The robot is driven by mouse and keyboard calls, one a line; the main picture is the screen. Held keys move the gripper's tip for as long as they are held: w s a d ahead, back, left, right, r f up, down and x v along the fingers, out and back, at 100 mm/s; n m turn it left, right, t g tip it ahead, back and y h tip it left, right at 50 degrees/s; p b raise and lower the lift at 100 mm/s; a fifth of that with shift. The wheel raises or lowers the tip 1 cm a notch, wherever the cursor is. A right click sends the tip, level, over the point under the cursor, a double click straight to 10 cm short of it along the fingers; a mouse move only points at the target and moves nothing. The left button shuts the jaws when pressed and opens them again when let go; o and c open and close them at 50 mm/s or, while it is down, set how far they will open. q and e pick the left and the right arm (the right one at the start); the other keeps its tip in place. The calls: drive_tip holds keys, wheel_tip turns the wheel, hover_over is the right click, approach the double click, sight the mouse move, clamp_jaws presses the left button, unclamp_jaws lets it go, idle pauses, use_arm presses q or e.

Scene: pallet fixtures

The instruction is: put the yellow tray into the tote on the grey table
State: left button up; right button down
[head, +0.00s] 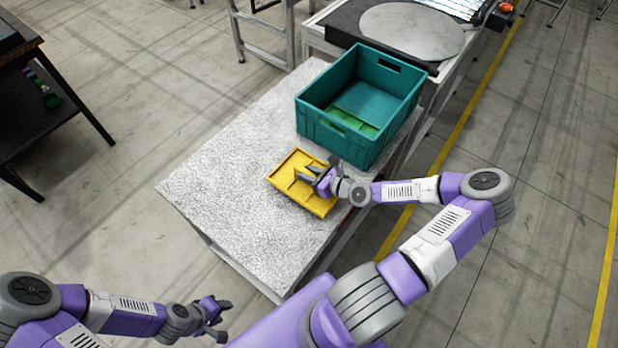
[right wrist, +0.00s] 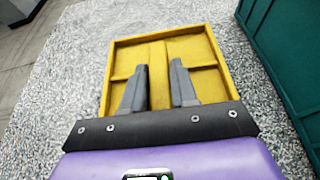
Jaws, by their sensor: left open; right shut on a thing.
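The yellow tray (head: 288,169) is a shallow tray with raised inner dividers, on the grey speckled table (head: 225,190) in front of the tote. My right gripper (head: 304,174) reaches over the tray from the right and is shut on its middle divider. In the right wrist view the fingers (right wrist: 160,70) stand on either side of that divider on the tray (right wrist: 195,48). I cannot tell if the tray is lifted slightly. The teal tote (head: 331,142) stands at the table's back right with green pieces inside. My left gripper (head: 225,317) is open and empty, off the table's near side.
Green trays or panels (head: 358,112) lie on the tote's floor. A conveyor with a round grey plate (head: 412,32) stands behind the tote. A dark workbench (head: 40,95) is at the far left. The table's left part is bare.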

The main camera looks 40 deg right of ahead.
sight(309, 173)
wheel_tip(309, 173, up, 8)
drive_tip(key=shift+f+p, duration=0.2)
drive_tip(key=shift+p, duration=0.7)
drive_tip(key=a+n+y, duration=0.1)
drive_tip(key=a, duration=0.2)
drive_tip(key=w+a+f+n+g+y+b, duration=0.1)
drive_tip(key=a, duration=0.1)
drive_tip(key=w+a+n+g+y+b, duration=0.1)
drive_tip(key=a+n+y, duration=0.1)
drive_tip(key=a, duration=0.1)
drive_tip(key=shift+a+f, duration=0.25)
drive_tip(key=shift+a, duration=0.1)
drive_tip(key=w+a+r+m+t+h+b, duration=0.1)
drive_tip(key=w+a+m+t+h, duration=0.1)
drive_tip(key=a+m+h, duration=0.5)
drive_tip(key=shift+w+a+t+h, duration=0.3)
drive_tip(key=shift+w+a+h, duration=0.1)
drive_tip(key=shift+w, duration=0.35)
drive_tip(key=shift+d, duration=0.1)
